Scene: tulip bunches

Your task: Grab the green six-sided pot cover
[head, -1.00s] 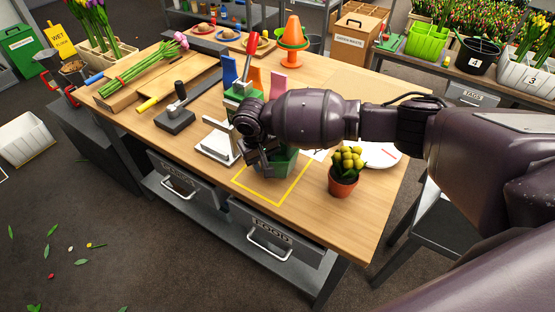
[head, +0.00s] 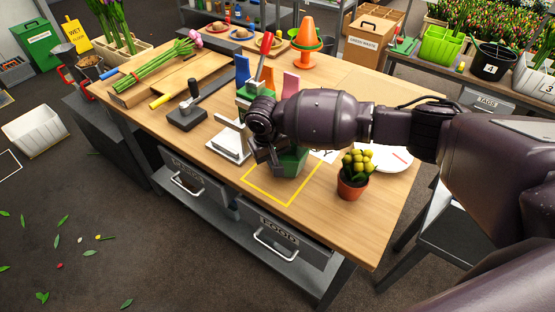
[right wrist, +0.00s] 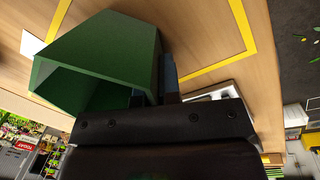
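The green six-sided pot cover (head: 293,163) stands on the wooden table, at the yellow taped square, partly hidden behind my right gripper. In the right wrist view the cover (right wrist: 110,55) fills the upper left, its open end toward the camera. My right gripper (head: 272,160) is at the cover's left side. In the right wrist view its fingers (right wrist: 155,92) lie close on either side of the cover's wall and look shut on it. The cover shows no clear gap from the table. My left gripper is not in view.
A potted yellow plant (head: 354,174) stands just right of the yellow taped square (head: 287,205). A white plate (head: 390,157) lies behind it. A white-based stand (head: 229,146) and a black press tool (head: 188,113) are to the left. The table's front is clear.

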